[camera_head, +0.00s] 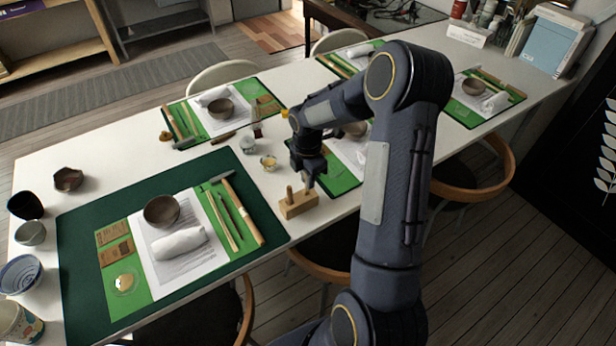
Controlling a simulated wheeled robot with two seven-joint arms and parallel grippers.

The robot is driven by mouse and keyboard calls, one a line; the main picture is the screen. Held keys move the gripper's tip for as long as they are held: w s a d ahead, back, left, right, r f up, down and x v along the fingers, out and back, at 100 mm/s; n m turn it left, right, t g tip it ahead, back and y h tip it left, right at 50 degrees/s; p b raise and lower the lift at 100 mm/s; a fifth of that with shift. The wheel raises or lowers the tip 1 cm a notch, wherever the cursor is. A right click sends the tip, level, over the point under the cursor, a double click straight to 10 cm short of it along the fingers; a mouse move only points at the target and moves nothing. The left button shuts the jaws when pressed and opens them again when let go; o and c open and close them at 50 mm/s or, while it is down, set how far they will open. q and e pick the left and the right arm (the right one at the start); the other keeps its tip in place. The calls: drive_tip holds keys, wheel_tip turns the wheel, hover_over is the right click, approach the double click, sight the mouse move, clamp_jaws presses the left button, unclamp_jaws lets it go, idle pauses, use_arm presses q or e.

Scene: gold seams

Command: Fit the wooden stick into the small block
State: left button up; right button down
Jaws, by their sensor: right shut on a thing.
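The small wooden block (299,205) lies on the white table near its front edge, right of the dark green mat. A short wooden peg (290,193) stands up at the block's left end. My right gripper (309,179) points down just above the block's right end. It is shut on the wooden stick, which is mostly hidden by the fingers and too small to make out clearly. I cannot tell whether the stick's lower end touches the block or sits in it. My left gripper is not in view.
The dark green mat (80,255) holds a brown bowl (161,211), a white cloth roll (180,243) and several tools. A small glass dish (268,162) and a jar (247,145) stand behind the block. A wooden chair (330,268) is below the table's front edge.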

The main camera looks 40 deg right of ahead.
sight(308, 195)
drive_tip(key=shift+f+b, duration=1.2)
drive_tip(key=shift+f, duration=0.65)
idle(0.7)
drive_tip(key=c, duration=1.3)
unclamp_jaws()
drive_tip(key=shift+r, duration=0.2)
drive_tip(key=shift+r+p, duration=1.95)
drive_tip(key=shift+r, duration=0.4)
